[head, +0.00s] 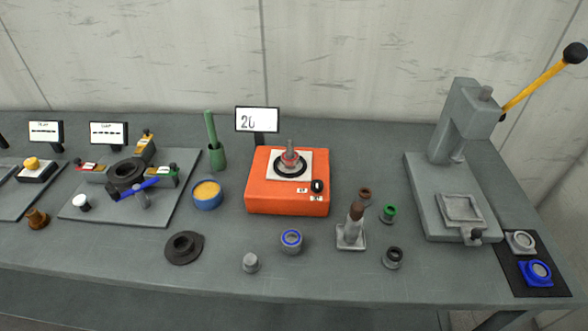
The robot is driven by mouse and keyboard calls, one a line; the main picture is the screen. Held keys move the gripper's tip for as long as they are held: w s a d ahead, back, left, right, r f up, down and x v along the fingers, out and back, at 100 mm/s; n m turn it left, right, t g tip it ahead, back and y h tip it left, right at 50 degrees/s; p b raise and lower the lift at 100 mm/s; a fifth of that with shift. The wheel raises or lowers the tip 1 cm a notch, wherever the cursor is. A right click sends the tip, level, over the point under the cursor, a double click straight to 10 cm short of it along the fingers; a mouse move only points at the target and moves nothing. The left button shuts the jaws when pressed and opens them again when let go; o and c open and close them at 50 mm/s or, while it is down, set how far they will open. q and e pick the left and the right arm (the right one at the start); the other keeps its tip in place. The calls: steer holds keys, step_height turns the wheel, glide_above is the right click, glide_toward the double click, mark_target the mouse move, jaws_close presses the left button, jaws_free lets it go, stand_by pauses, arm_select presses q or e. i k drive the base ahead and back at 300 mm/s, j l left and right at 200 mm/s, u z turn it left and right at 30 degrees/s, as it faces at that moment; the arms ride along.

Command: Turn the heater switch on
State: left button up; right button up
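The heater is an orange box (287,205) in the middle of the bench. A light plate with a dark ring (292,165) lies on its top, and a small red-and-grey piece with an upright pin (290,157) stands at the ring's centre. The heater switch (318,187) is a small black knob or lever at the box's front right, with small white labels (302,190) close to it. Its exact setting is too small to tell. A display (257,120) behind the box reads about 20. Neither of my grippers is in view.
A wooden-handled stamp (355,222) and several small rings stand right of the heater. A blue bowl (208,202) and a green-handled tool in a cup (217,157) are left. A grey press (450,190) with a yellow lever (535,87) stands right.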

mark_target(317, 186)
steer(key=l+u, duration=0.15)
steer(key=u, duration=0.2)
steer(key=k+l+u, duration=0.1)
steer(key=u, duration=0.25)
steer(key=k+l+u, duration=0.1)
steer(key=u, duration=0.25)
steer(key=l, duration=0.1)
